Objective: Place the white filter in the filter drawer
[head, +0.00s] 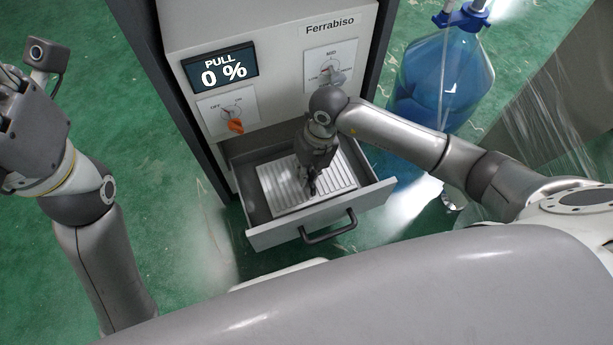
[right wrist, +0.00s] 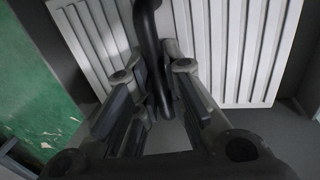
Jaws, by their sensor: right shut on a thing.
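The white filter (head: 283,189) is a ribbed white panel within the walls of the open filter drawer (head: 265,236). Whether it rests flat on the drawer floor is hard to tell. My right gripper (head: 312,186) points down over the middle of the filter. In the right wrist view its fingers (right wrist: 158,105) are closed on a dark curved handle (right wrist: 150,35) that runs across the white ribs (right wrist: 235,45). My left gripper (head: 12,110) is at the left edge, away from the drawer, with its fingertips not clearly shown.
The machine (head: 270,55) stands behind the drawer, with a display reading "PULL 0 %" (head: 220,70), an orange knob (head: 236,125) and a grey knob. The drawer's front handle (head: 329,230) faces me. A large blue bottle (head: 437,75) stands at the right. Green floor is open at the left.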

